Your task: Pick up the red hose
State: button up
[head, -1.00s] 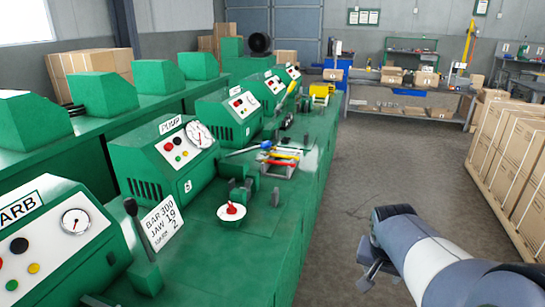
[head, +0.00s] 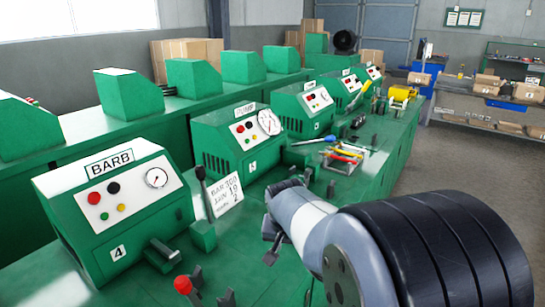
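A small rack (head: 358,152) of coloured hoses stands on the green bench beyond my arm. A thin red strip (head: 346,158) in it looks like the red hose, with yellow and other coloured pieces close around it. My gripper (head: 272,242) hangs over the bench at the near side of the rack, pointing down and left, well apart from the red piece. It is small and dark here, so I cannot tell how far its fingers are apart. I see nothing held in it.
The BARB machine (head: 118,205) stands at left, with other gauge machines in a row behind it. A lever (head: 203,205) and a written card (head: 224,196) stand near my gripper. A red knob (head: 183,284) is at the front. The aisle floor (head: 440,175) at right is clear.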

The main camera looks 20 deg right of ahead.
aim_at(322, 153)
jog(key=i+l+u, duration=0.15)
jog(key=l+u, duration=1.15)
jog(key=l, duration=0.2)
jog(key=l+u, duration=0.4)
jog(key=k+l, duration=0.1)
jog(key=l, duration=0.3)
jog(key=k+l+u, duration=0.15)
jog(key=l, duration=0.25)
jog(key=k+l, duration=0.15)
jog(key=l, duration=0.25)
jog(key=k+l+u, duration=0.15)
jog(key=l, duration=0.25)
jog(key=k+l, duration=0.15)
jog(key=l, duration=0.25)
jog(key=k+l+u, duration=0.15)
jog(key=l, duration=0.2)
jog(key=k+l, duration=0.15)
jog(key=l, duration=0.25)
jog(key=k+l, duration=0.15)
jog(key=l, duration=0.2)
jog(key=k+l, duration=0.2)
jog(key=l, duration=0.2)
